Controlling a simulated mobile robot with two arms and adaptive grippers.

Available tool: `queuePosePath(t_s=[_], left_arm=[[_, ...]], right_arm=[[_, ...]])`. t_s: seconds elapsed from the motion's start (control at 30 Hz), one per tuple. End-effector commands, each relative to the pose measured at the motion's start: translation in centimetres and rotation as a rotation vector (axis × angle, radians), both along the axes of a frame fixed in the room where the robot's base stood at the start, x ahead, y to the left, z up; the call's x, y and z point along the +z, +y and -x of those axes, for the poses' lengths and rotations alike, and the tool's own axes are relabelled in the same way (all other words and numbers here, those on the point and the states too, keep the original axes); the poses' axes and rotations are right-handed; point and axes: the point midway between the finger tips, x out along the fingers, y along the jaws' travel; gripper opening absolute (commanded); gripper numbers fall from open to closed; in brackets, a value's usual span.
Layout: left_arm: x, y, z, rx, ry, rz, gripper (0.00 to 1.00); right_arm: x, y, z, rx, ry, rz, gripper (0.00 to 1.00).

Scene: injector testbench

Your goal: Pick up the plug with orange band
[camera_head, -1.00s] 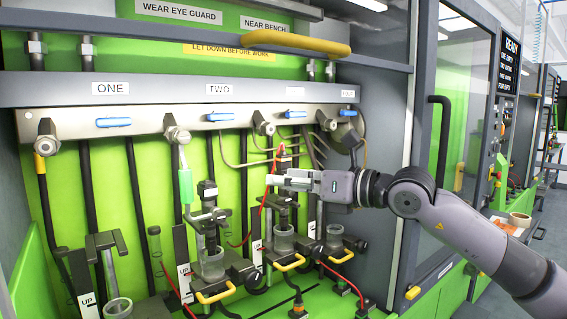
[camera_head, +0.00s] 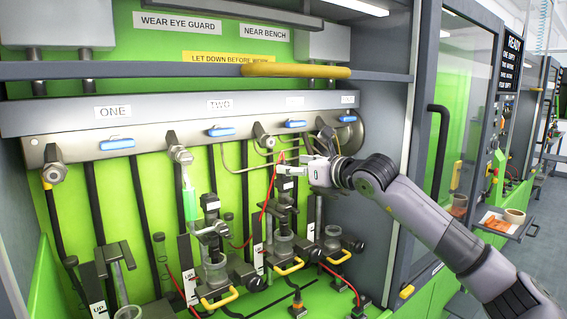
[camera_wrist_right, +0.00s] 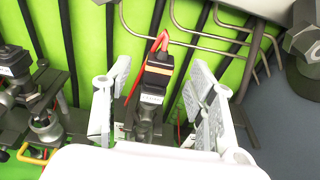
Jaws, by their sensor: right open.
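My right gripper (camera_head: 284,170) is open beside the top of the plug. In the right wrist view its two pale fingers (camera_wrist_right: 158,88) stand left and right of the plug, apart from it. I cannot tell how deep the plug lies between them. My left gripper is not in view.
Bent metal pipes (camera_wrist_right: 215,30) run close behind the plug. A grey rail with blue valve handles (camera_head: 221,131) runs above. A neighbouring injector station (camera_head: 214,265) with a glass cup and yellow handle stands to the left. A yellow padded bar (camera_head: 295,71) crosses higher up.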

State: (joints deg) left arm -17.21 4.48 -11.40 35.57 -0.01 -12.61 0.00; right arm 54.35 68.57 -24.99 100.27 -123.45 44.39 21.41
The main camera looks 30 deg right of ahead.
Motion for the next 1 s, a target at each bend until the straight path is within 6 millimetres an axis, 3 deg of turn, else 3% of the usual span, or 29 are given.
queuePosePath(t_s=[0.3,0.5,0.77,1.0], left_arm=[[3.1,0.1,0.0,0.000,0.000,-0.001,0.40],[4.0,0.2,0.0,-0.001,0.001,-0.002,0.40],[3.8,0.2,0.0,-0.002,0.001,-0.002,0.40],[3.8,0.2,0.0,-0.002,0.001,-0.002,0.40]], right_arm=[[0.4,0.2,-3.2,0.000,0.001,-0.002,0.52],[-0.3,0.4,-5.2,0.001,0.000,-0.001,0.52],[-0.6,0.3,-5.3,0.000,-0.001,0.001,0.51],[-0.5,0.3,-5.3,0.000,-0.001,0.000,0.35]])
